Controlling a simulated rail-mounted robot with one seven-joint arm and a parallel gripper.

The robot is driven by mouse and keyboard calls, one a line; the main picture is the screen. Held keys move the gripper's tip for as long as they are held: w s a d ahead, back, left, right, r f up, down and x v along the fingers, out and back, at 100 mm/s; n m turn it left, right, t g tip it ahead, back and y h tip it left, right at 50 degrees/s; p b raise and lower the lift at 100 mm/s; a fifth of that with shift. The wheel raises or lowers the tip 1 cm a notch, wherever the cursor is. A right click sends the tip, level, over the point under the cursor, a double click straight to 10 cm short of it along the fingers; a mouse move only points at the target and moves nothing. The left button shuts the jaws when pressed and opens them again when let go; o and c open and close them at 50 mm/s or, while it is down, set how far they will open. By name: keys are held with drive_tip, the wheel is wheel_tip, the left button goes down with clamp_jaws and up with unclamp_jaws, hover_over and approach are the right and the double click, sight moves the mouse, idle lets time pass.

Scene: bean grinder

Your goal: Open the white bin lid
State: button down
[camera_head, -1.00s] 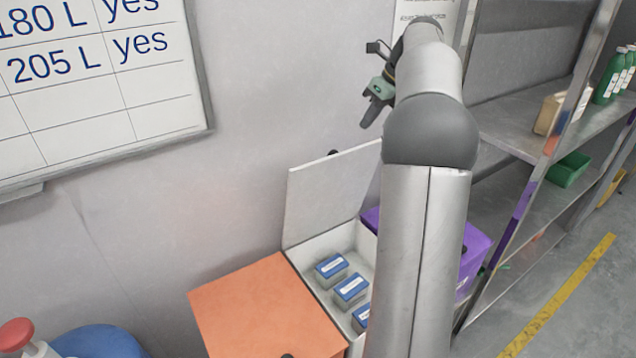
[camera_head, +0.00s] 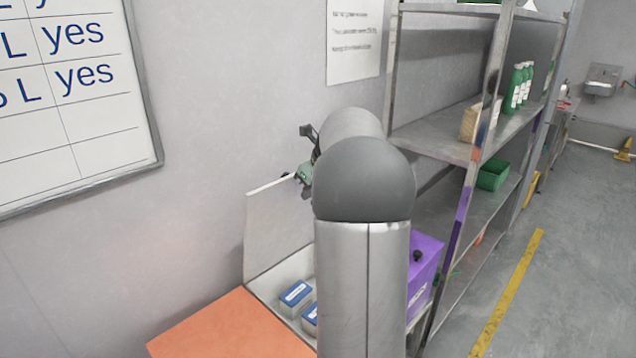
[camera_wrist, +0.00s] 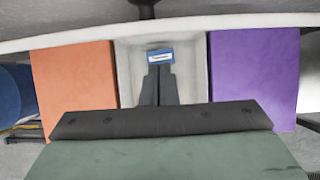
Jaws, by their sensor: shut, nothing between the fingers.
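The white bin lid (camera_head: 272,222) stands raised at the back of the white bin (camera_head: 262,284) in the head view. The bin is open and holds blue-topped boxes (camera_head: 296,294); one box also shows in the wrist view (camera_wrist: 161,57). My gripper (camera_head: 302,176) is beside the lid's upper edge in the head view, partly hidden by my arm. I cannot tell whether it touches the lid. In the wrist view my gripper's dark fingers (camera_wrist: 158,82) are together and empty, in front of the bin's opening.
An orange lid (camera_head: 232,328) lies left of the bin and a purple one (camera_head: 426,262) right of it. A metal shelf (camera_head: 440,138) with green bottles (camera_head: 518,86) stands to the right. The wall is close behind. Open floor lies right of the shelf.

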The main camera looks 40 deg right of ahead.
sight(287, 172)
drive_tip(key=shift+w+a+r, duration=0.1)
drive_tip(key=shift+w+r, duration=0.1)
drive_tip(key=shift+w, duration=0.4)
drive_tip(key=shift+w+a+r, duration=0.1)
drive_tip(key=shift+w+r, duration=0.05)
drive_tip(key=shift+w, duration=0.4)
drive_tip(key=w+p, duration=0.1)
drive_tip(key=p, duration=0.1)
drive_tip(key=w+r+p, duration=0.1)
drive_tip(key=w+p, duration=0.2)
drive_tip(key=p, duration=0.1)
drive_tip(key=shift+w+a+r, duration=0.2)
drive_tip(key=shift+w+r, duration=0.15)
drive_tip(key=shift+r, duration=0.05)
drive_tip(key=shift+w+f, duration=0.15)
drive_tip(key=shift+w, duration=0.3)
